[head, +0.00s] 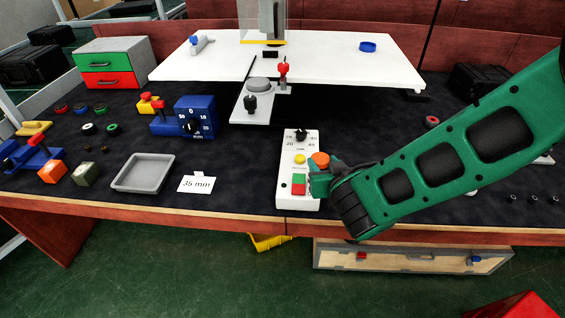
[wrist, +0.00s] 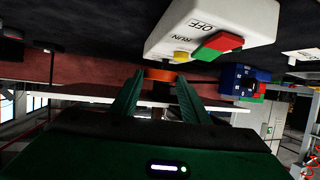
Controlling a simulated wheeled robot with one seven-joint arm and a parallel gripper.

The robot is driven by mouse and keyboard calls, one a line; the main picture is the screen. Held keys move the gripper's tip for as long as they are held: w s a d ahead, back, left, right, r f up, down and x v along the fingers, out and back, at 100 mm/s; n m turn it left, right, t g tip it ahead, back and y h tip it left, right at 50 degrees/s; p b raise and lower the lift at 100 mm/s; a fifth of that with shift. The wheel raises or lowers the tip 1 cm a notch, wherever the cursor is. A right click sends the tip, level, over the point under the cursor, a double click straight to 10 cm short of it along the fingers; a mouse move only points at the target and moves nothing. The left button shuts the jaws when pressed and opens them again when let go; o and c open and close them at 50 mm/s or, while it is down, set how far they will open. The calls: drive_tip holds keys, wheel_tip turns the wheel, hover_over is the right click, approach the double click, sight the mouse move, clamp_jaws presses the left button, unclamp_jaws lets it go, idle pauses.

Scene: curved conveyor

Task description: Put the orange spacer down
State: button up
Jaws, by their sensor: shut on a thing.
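The orange spacer (head: 320,159) is held in my gripper (head: 322,168), close to the right side of a white control box (head: 285,195). In the wrist view the orange spacer (wrist: 160,74) shows as a flat orange band between the fingertips of my gripper (wrist: 159,82). The fingers are shut on it from both sides. I cannot tell how far the spacer is above the bench. Part of it is hidden behind the fingers.
The white box also shows in the wrist view (wrist: 262,18), close to the spacer. A grey tray (head: 118,186) and a "35 mm" card (head: 196,184) lie to the left. A blue device (head: 205,107) and a white table (head: 330,60) stand farther back. Dark bench is clear between card and box.

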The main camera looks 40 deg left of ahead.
drive_tip(key=shift+s+a+r, duration=0.25)
drive_tip(key=shift+s+a, duration=0.6)
drive_tip(key=shift+a, duration=0.15)
drive_tip(key=w+d+f, duration=0.2)
drive_tip(key=d, duration=0.1)
drive_tip(key=w+d+f, duration=0.2)
drive_tip(key=d, duration=0.1)
drive_tip(key=w+d+f, duration=0.3)
drive_tip(key=shift+d, duration=0.1)
drive_tip(key=shift+f, duration=1.95)
drive_tip(key=o, duration=1)
drive_tip(key=shift+f, duration=0.1)
